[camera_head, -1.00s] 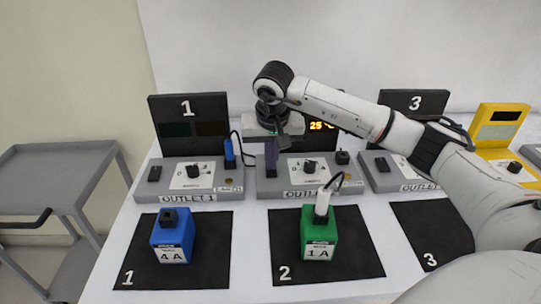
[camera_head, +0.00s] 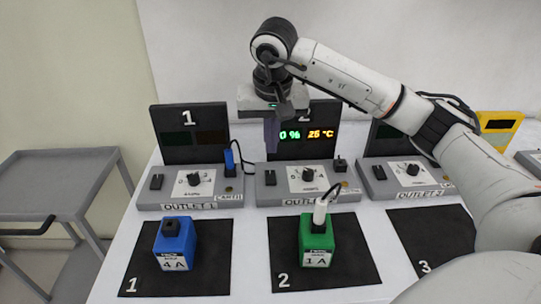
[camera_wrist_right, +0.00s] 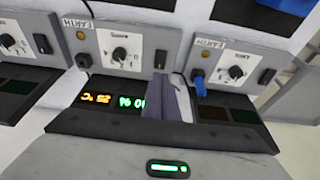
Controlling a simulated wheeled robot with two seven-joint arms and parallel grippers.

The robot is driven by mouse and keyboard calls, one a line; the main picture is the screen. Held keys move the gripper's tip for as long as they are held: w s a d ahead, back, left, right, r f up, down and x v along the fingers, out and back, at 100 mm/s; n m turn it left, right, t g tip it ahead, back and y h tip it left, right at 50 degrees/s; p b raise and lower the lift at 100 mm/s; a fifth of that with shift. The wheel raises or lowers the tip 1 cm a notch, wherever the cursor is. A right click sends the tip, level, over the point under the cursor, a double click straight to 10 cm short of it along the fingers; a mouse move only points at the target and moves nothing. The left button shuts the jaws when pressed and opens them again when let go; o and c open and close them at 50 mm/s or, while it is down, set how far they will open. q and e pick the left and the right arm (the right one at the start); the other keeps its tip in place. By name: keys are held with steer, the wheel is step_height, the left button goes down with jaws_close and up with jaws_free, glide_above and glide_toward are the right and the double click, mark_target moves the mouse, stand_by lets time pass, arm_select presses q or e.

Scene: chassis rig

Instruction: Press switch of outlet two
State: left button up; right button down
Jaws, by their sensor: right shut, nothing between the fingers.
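Outlet two (camera_head: 290,192) is a grey box with a central dial (camera_head: 308,175) and a black switch (camera_head: 270,178) at its left. Behind it stands a dark panel (camera_head: 318,150) with lit digits, green "0 %" and orange "25 °C". My right gripper (camera_head: 271,148) points down, shut and empty, above and behind the switch, apart from it. It covers part of the panel. In the right wrist view, the shut fingers (camera_wrist_right: 172,100) are in front of the panel, and the switch (camera_wrist_right: 161,60) shows beyond them. My left gripper is out of view.
Outlet one (camera_head: 190,198) stands to the left with a blue plug (camera_head: 229,158); its panel is dark. Outlet three (camera_head: 412,188) is to the right, partly behind my right arm. A blue block (camera_head: 174,243) and a green block (camera_head: 316,240) stand on black mats in front.

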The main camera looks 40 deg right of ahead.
mark_target(271, 172)
steer(key=shift+v, duration=1.6)
steer(key=shift+w+d+r+t, duration=0.15)
steer(key=shift+w+d+t, duration=0.15)
steer(key=shift+w+d, duration=0.25)
steer(key=x, duration=0.9)
steer(key=s+p+x, duration=0.1)
steer(key=x, duration=0.3)
steer(key=shift+w+a+f, duration=0.15)
steer(key=shift+w+f, duration=0.05)
steer(key=shift+f, duration=0.35)
